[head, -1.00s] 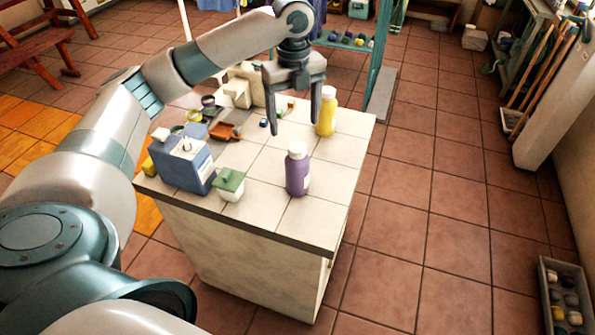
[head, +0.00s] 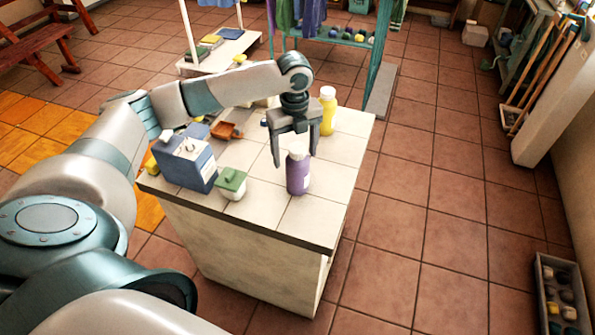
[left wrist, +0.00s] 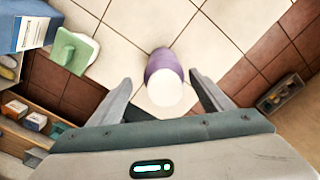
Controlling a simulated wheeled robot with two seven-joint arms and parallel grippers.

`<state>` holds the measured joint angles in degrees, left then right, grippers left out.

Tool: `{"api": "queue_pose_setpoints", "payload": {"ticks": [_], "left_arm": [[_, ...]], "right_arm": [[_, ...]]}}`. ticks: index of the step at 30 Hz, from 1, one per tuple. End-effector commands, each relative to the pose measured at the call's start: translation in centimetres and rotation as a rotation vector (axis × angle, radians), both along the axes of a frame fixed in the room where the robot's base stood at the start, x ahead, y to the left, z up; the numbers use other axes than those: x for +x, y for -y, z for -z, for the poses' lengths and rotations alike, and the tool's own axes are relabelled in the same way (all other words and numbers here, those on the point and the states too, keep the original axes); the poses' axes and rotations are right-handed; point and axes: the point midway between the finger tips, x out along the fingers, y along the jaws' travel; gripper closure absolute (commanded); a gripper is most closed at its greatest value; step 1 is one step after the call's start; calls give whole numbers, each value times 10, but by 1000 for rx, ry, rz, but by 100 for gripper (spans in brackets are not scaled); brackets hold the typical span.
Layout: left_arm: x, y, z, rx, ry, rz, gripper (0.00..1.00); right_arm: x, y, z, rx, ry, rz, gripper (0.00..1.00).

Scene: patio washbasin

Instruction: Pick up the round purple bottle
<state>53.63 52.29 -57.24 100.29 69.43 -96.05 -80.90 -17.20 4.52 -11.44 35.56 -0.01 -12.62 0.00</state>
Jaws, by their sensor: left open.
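The round purple bottle (head: 298,174) with a white cap stands upright on the tiled counter (head: 265,203), near its front right part. In the left wrist view the purple bottle (left wrist: 163,66) shows between the fingers, its white cap toward the camera. My left gripper (head: 294,160) is open, its fingers pointing down just behind and above the bottle, one to each side of it. In the left wrist view the open left gripper (left wrist: 158,88) has nothing clamped in it. My right gripper is not in view.
A yellow bottle (head: 327,112) stands behind the gripper. The counter's front right corner is clear.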

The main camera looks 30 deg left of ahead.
Motion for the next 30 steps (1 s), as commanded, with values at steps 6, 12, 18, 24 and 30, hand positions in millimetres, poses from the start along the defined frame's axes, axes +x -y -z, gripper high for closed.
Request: {"api": "queue_pose_setpoints", "payload": {"ticks": [6,12,18,24,30], "left_arm": [[1,1,4,0,-2,0,27],[4,5,25,1,-3,-1,27],[4,5,48,1,-1,0,27],[5,5,52,1,1,1,27],[5,5,52,1,1,1,27]], "right_arm": [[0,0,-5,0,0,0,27],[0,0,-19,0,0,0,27],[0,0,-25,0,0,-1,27],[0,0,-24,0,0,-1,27],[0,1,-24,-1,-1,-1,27]]}}
